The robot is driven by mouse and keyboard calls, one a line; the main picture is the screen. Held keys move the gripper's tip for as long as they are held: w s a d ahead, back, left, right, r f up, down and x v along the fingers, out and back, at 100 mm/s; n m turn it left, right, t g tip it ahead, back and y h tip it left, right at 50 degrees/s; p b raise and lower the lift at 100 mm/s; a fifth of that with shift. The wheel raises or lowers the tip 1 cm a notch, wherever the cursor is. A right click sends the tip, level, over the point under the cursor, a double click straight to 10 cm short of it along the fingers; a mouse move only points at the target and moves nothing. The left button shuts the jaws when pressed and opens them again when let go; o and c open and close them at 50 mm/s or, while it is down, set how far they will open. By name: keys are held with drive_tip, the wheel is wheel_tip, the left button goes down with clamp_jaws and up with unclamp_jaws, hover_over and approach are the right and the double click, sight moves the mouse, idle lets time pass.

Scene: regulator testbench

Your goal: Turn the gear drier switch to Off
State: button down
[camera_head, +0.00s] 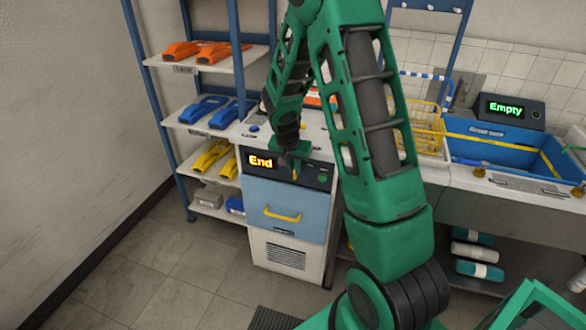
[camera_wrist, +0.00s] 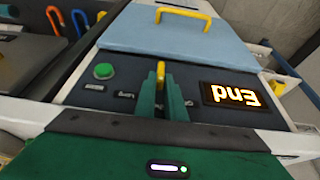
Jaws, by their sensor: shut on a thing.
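The gear drier (camera_head: 287,205) is a pale cabinet with a blue front door and a dark control panel. Its display (camera_head: 262,161) glows "End"; it also shows upside down in the wrist view (camera_wrist: 231,94). The yellow switch (camera_wrist: 160,70) sits in the middle of the panel, between the display and a green button (camera_wrist: 104,71). My gripper (camera_wrist: 162,88) has its two green fingers shut on the switch. Small labels beside the switch are too blurred to read.
A yellow handle (camera_head: 282,214) sticks out from the drier's blue door. A shelf rack (camera_head: 211,125) with orange, blue and yellow items stands to the left. A sink (camera_head: 500,150) and an "Empty" display (camera_head: 506,109) are at the right.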

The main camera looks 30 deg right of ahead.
sight(286, 168)
drive_tip(key=g+h, duration=0.2)
drive_tip(key=w+a+n+g+h, duration=0.1)
drive_tip(key=g+h, duration=0.1)
drive_tip(key=w+a+f+n+g+h, duration=0.1)
drive_tip(key=g+h, duration=0.1)
drive_tip(key=shift+w+f+g, duration=0.1)
drive_tip(key=shift+w+g, duration=0.15)
drive_tip(key=shift+g, duration=0.05)
idle(0.5)
drive_tip(key=shift+a, duration=0.1)
idle(0.5)
drive_tip(key=c, duration=1.8)
unclamp_jaws()
drive_tip(key=shift+f, duration=0.1)
drive_tip(key=v, duration=1)
drive_tip(key=shift+w+a, duration=0.3)
drive_tip(key=shift+w, duration=0.05)
